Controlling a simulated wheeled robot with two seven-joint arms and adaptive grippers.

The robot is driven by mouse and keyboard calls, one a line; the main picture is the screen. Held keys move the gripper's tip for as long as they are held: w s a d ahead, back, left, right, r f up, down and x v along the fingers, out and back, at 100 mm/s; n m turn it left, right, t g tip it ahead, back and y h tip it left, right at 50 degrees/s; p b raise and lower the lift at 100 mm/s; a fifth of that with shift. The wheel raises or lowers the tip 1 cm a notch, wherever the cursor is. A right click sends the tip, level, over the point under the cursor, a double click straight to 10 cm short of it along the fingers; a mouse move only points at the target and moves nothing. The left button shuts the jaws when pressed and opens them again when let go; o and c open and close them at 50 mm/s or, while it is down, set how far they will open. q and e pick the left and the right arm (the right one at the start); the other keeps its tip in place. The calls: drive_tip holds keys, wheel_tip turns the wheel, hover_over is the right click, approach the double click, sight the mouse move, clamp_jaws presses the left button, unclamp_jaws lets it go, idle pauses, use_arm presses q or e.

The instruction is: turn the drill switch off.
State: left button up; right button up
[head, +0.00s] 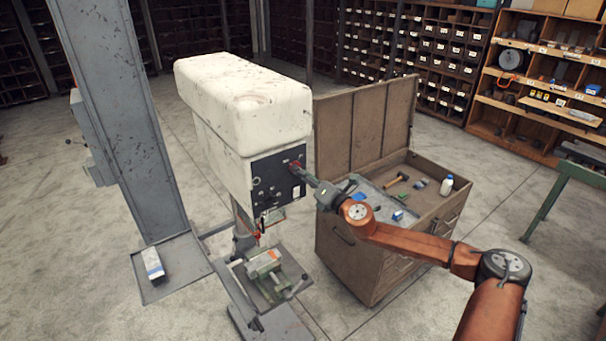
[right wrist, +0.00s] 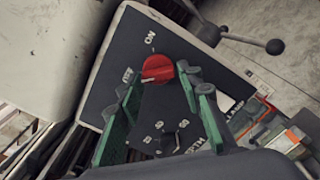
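The drill (head: 245,100) is a white-headed machine with a black control panel (head: 272,180) facing my right arm. Its red round switch (right wrist: 157,69) sits on that panel. "ON" is printed above it, and a second label, which looks like "OFF", lies to its left. The switch's white mark points left and slightly down, towards that second label. My right gripper (right wrist: 163,82) is open, with its green fingers apart on either side of the switch's lower part; contact cannot be told. In the head view my right gripper (head: 302,174) is at the panel. My left gripper is not in view.
A wooden tool chest (head: 350,235) with a raised lid stands right of the drill, under my right arm. A grey column (head: 125,120) stands to the left. A lever with a dark ball (right wrist: 275,46) is beyond the panel. Shelves line the back.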

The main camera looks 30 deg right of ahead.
drive_tip(key=o, duration=0.3)
drive_tip(key=shift+s, duration=0.1)
drive_tip(key=shift+s+d, duration=0.2)
drive_tip(key=shift+s, duration=1.75)
drive_tip(key=shift+s+d, duration=0.15)
drive_tip(key=shift+s, duration=1.8)
drive_tip(key=shift+s+d, duration=0.2)
drive_tip(key=shift+s, duration=1.75)
